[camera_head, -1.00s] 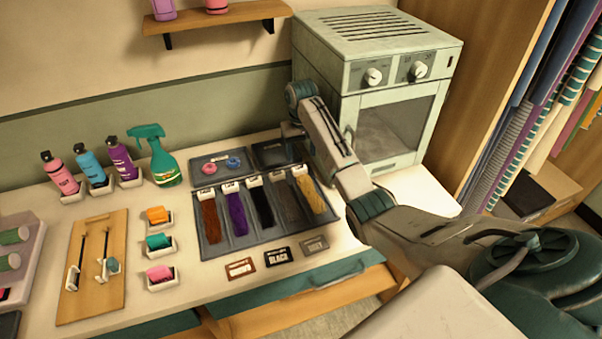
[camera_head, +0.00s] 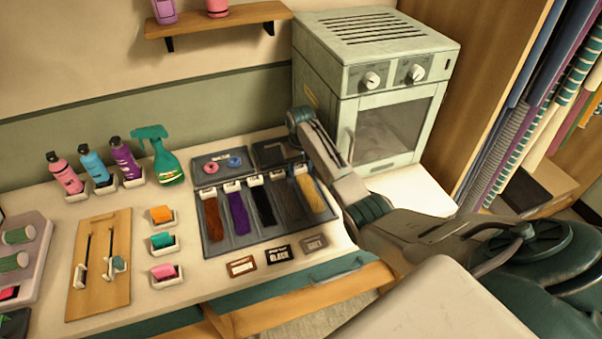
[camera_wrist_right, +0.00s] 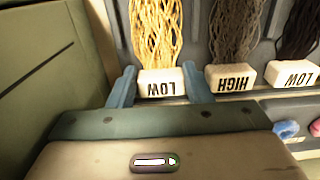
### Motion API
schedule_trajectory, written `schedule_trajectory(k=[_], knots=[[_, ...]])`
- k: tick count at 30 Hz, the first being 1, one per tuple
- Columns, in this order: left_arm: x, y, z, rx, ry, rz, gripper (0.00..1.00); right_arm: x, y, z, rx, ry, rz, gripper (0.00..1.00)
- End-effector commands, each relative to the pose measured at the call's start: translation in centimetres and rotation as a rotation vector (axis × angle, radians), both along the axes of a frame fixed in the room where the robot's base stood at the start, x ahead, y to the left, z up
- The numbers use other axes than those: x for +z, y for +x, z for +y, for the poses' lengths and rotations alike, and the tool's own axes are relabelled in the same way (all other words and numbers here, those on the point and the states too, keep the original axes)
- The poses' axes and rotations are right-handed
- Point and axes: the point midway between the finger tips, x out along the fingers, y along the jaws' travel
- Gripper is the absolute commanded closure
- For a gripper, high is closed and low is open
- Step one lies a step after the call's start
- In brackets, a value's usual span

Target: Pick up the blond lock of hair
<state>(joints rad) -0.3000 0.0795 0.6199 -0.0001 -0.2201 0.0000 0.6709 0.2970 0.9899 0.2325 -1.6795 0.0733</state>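The blond lock of hair (camera_head: 310,194) lies in the rightmost slot of a dark tray (camera_head: 219,249) on the counter, with its white tag at the back end. My right gripper (camera_wrist_right: 160,85) is open, with one blue finger on each side of this tag. The fingers are very close to the tag; firm contact cannot be made out. My left gripper is not in view.
Grey (camera_head: 289,207), black (camera_head: 262,207), purple (camera_head: 238,212) and reddish-brown (camera_head: 214,225) locks lie left of the blond one. An oven-like cabinet (camera_head: 385,120) stands close behind and right of my right arm. Several bottles and a wooden board (camera_head: 95,295) are at left.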

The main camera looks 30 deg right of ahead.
Motion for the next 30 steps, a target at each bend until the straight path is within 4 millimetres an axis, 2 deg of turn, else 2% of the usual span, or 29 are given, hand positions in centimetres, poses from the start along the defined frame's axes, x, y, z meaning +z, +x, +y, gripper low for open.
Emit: schedule_trajectory(k=[2, 13, 17, 20, 26, 30], knots=[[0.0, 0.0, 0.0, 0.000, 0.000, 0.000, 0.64, 0.0, 0.0, 0.0, 0.000, 0.000, 0.000, 0.78], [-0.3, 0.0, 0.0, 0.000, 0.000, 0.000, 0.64, 0.4, 0.1, 0.0, 0.000, 0.000, -0.002, 0.79], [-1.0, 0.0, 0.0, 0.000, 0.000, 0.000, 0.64, 1.5, 0.1, -0.1, 0.000, -0.001, -0.003, 0.79], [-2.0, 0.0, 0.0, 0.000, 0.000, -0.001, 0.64, 3.1, 0.2, -0.1, 0.000, -0.002, -0.006, 0.79], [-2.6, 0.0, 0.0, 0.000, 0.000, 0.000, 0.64, 3.5, -2.5, 2.3, 0.002, 0.000, -0.002, 0.79], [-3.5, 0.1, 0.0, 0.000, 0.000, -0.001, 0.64, 3.8, -4.9, 4.5, 0.004, 0.001, -0.002, 0.79]])
